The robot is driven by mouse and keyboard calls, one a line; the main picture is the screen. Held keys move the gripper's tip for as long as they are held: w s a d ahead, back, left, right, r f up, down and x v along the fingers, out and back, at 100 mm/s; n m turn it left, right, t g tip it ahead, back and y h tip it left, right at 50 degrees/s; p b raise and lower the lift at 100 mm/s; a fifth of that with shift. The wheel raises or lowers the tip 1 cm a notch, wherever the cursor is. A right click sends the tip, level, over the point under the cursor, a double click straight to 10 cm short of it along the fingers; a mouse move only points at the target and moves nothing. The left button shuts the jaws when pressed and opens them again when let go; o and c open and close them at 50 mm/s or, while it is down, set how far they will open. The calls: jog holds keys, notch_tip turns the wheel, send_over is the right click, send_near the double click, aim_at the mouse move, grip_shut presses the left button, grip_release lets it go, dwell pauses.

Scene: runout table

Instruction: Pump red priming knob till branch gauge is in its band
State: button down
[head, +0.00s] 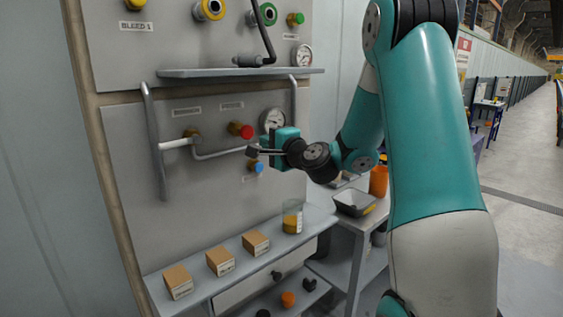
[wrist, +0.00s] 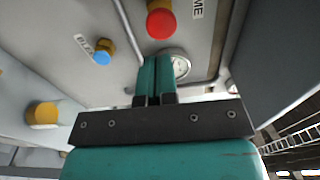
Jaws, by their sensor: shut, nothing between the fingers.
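The red priming knob (head: 240,130) sticks out of the lower panel; in the wrist view the red knob (wrist: 160,22) is at the top, beyond my fingertips. My gripper (head: 252,151) is shut and empty, just below and right of the knob in the head view, apart from it in the wrist view (wrist: 155,62). A round white gauge (head: 272,119) sits right of the knob, and the gauge (wrist: 182,66) is partly behind my finger in the wrist view. Its needle and band are too small to read. Whether it is the branch gauge cannot be told.
A blue knob (head: 256,167) sits below the red one. A grey handrail (head: 157,140) and pipes stand off the panel. A second gauge (head: 303,55) is higher up. A shelf (head: 215,290) below holds small boxes and a beaker (head: 292,217).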

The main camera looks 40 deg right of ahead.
jog(key=s, duration=0.1)
jog(key=s+b, duration=0.1)
jog(key=s, duration=0.1)
jog(key=s+a, duration=0.1)
jog(key=s, duration=0.1)
jog(key=shift+b, duration=0.4)
jog(key=shift+d, duration=0.1)
dwell(0.7)
jog(key=s+a+f+n+g+y, duration=0.25)
jog(key=a+n, duration=0.25)
jog(key=a, duration=0.3)
jog(key=s+a+f+n+g+y, duration=0.15)
jog(key=a+n+g+y, duration=0.3)
jog(key=a, duration=0.45)
jog(key=s+a+f+n+g+y, duration=0.1)
jog(key=s+a+n+g+y, duration=0.1)
jog(key=a+n, duration=0.5)
jog(key=s+a+f+n+g+h, duration=0.1)
jog(key=s+a+f+n+g, duration=0.1)
jog(key=s, duration=0.7)
jog(key=s+a+f+n+g+h, duration=0.2)
jog(key=s+a+n+g, duration=0.2)
jog(key=s+n+g, duration=0.3)
jog(key=s, duration=0.2)
jog(key=shift+s+a+h, duration=0.2)
jog(key=shift+s+h, duration=0.1)
jog(key=shift+s, duration=0.1)
jog(key=shift+d+f, duration=0.1)
